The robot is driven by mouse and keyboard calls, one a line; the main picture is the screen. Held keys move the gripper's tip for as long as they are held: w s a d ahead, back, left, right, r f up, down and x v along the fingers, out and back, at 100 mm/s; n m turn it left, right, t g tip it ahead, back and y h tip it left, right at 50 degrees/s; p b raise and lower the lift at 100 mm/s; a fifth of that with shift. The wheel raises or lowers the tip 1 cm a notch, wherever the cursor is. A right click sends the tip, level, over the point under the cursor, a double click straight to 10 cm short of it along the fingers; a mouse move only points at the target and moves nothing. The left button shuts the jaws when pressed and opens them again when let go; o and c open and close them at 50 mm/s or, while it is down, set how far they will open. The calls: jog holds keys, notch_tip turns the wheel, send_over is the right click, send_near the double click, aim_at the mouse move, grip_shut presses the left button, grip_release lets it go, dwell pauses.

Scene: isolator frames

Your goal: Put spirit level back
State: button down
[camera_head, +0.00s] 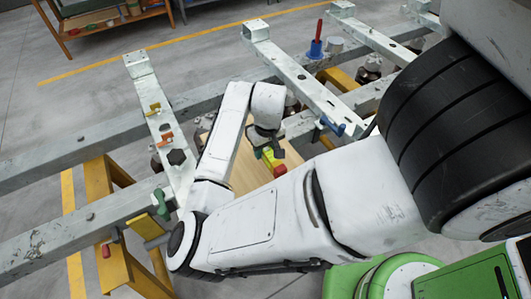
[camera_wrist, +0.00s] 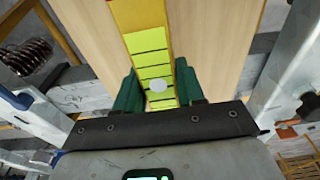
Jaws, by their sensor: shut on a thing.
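The spirit level (camera_head: 273,162) shows in the head view as a short yellow and red piece under my gripper (camera_head: 267,143). In the wrist view the level (camera_wrist: 150,42) is a long yellow bar with yellow-green segments, running from between the fingers to the top edge. My gripper (camera_wrist: 157,88) has its green fingers on either side of the bar and is shut on it. A pale wooden board (camera_head: 243,178) lies below. I cannot tell whether the level touches the board. The level's far end is outside the wrist view.
Grey steel beams (camera_head: 60,150) and cross rails (camera_head: 295,75) surround the board on yellow-orange trestles (camera_head: 100,185). Clamps (camera_head: 162,203) sit on the rails. A blue tool with a red handle (camera_head: 316,45) stands at the back. A bench (camera_head: 100,20) stands beyond clear floor.

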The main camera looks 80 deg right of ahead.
aim_at(266, 154)
jog(key=shift+d+f, duration=0.65)
jog(key=shift+f, duration=1.65)
jog(key=shift+f, duration=0.1)
jog(key=c, duration=0.7)
grip_release()
jog(key=r, duration=0.8)
jog(key=s+a+r, duration=0.1)
jog(key=r, duration=0.3)
jog(key=shift+s, duration=0.1)
